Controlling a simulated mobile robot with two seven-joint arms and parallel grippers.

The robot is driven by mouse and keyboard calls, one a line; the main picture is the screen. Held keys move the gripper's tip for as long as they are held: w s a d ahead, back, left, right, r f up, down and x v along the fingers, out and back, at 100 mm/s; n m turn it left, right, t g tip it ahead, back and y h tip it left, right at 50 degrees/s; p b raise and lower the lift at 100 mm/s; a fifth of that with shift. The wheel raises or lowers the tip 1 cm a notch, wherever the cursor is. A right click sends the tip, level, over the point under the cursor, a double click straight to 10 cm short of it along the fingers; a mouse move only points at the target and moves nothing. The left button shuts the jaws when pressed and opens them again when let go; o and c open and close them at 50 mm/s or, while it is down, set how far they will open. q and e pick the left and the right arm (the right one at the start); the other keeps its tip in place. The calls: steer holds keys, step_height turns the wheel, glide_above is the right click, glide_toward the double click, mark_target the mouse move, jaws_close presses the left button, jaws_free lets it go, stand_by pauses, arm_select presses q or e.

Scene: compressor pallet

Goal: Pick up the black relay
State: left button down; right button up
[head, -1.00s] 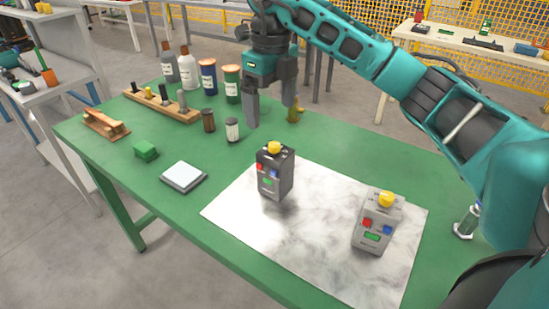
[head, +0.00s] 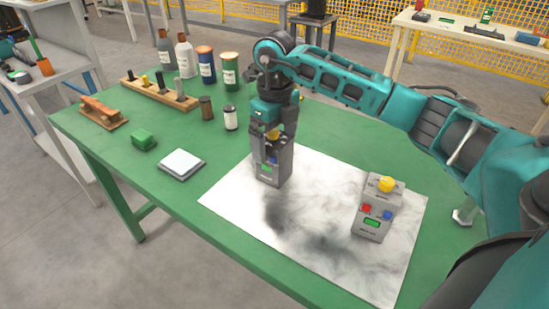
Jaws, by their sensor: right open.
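The black relay (head: 269,172), a dark box with a yellow knob on top and a green display and small buttons on its front, stands upright on the marble-patterned sheet. My right gripper (head: 273,140) points down right over it, with its open fingers about the relay's top. The gripper partly hides the knob and upper part. I cannot tell whether the fingers touch the relay. A similar lighter grey device (head: 374,213) with a yellow knob stands to the right on the same sheet (head: 320,240). My left gripper is not in view.
On the green table (head: 185,215) are a white-topped square plate (head: 181,163), a green block (head: 143,140), small jars (head: 230,118), a wooden rack (head: 155,96), a wooden piece (head: 103,115) and several bottles (head: 185,58) at the back. The sheet's front is clear.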

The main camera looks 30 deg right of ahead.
steer(key=shift+f, duration=0.3)
steer(key=shift+c, duration=0.4)
